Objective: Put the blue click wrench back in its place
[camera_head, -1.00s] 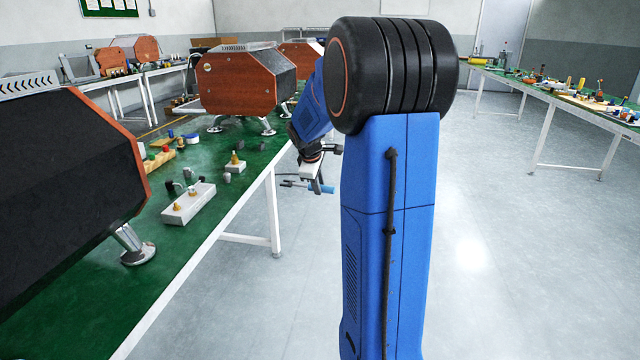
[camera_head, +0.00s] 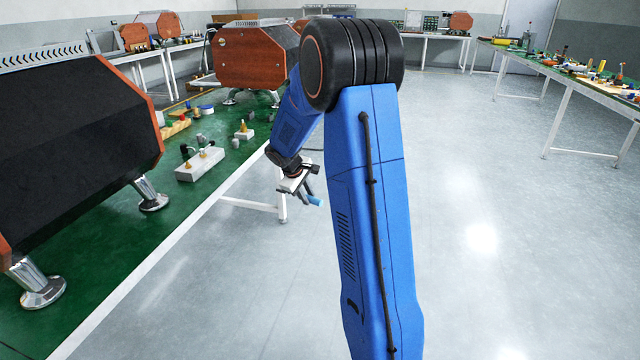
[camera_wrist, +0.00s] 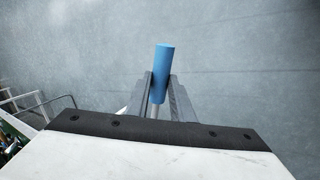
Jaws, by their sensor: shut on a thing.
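My gripper (camera_head: 306,190) is in the air over the open floor, to the right of the near green table's edge. In the wrist view my gripper (camera_wrist: 160,93) is shut on the blue click wrench (camera_wrist: 164,66). The wrench's blue handle sticks out past the fingertips, and a grey shaft shows between the fingers. In the head view the blue handle end of the wrench (camera_head: 316,201) shows just beyond the fingers. The far end of the wrench is hidden by the gripper. I cannot pick out the wrench's own place in these views.
Another table (camera_head: 590,92) at right holds several tools. The floor (camera_head: 480,240) between them is clear.

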